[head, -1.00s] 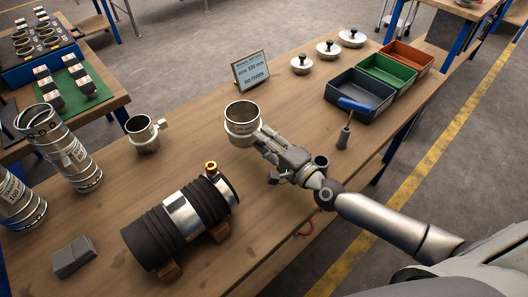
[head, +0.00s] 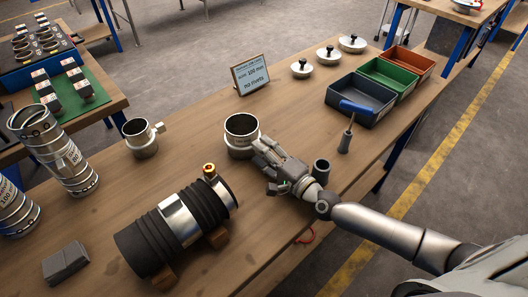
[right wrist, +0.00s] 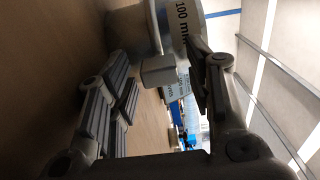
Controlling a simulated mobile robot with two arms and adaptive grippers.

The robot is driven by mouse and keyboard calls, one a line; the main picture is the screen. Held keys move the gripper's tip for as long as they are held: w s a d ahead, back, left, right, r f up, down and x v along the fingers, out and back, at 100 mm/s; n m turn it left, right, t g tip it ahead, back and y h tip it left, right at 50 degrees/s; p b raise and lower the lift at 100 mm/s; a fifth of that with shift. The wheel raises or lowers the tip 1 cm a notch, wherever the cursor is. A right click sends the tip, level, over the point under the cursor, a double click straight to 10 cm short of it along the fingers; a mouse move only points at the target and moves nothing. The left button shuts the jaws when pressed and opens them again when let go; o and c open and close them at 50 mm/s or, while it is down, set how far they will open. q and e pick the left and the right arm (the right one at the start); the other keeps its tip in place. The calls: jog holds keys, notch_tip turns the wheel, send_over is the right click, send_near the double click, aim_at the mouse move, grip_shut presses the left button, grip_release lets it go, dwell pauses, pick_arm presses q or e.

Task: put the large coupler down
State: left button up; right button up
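The large coupler (head: 241,136), a short metal ring with an open top, stands upright on the workbench, in front of the small sign. My right gripper (head: 262,151) is beside it, on its near right side. In the right wrist view the coupler (right wrist: 184,28) shows a "100 mm" label and a grey block-shaped tab (right wrist: 158,70). The tab lies between the two spread fingers of my right gripper (right wrist: 163,92), with gaps beside it, so the gripper looks open. My left gripper is not in view.
A smaller coupler (head: 141,138) stands to the left. A black-sleeved duct (head: 175,226) lies on wooden supports in front. Free wood lies between coupler and duct.

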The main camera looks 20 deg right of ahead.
jog(key=shift+r, duration=0.1)
jog(key=shift+r, duration=0.2)
jog(key=v, duration=0.5)
jog(key=b+v, duration=0.1)
jog(key=v, duration=0.4)
jog(key=shift+s+f, duration=0.2)
jog(key=shift+f, duration=0.05)
jog(key=shift+v, duration=0.85)
